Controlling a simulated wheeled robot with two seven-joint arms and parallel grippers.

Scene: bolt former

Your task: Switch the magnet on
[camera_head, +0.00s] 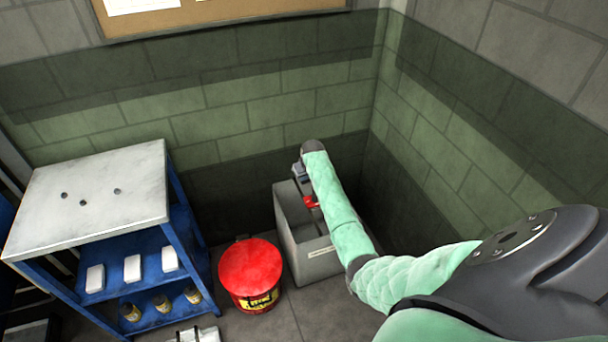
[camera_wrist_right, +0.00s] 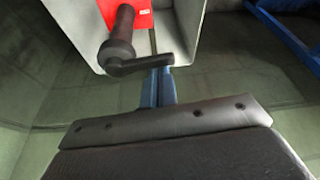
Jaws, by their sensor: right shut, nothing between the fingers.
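A tall grey box (camera_head: 300,235) stands on the floor near the wall corner, with a red part (camera_head: 311,202) by its upper side. In the right wrist view, a red plate (camera_wrist_right: 130,17) on the light grey box wall (camera_wrist_right: 188,22) carries a dark crank-like lever (camera_wrist_right: 122,47). My right gripper (camera_wrist_right: 157,85) has its blue fingers closed together, empty, close to the end of the lever; I cannot tell whether they touch. In the head view, this gripper (camera_head: 298,172) is at the top of the box, and my arm hides part of it. My left gripper is not in view.
A red round bin (camera_head: 250,268) stands left of the box. A blue shelf cart with a pale top (camera_head: 95,195) holds white blocks and small jars further left. Brick walls (camera_head: 440,130) close in behind and right. Some floor (camera_head: 325,300) is clear in front.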

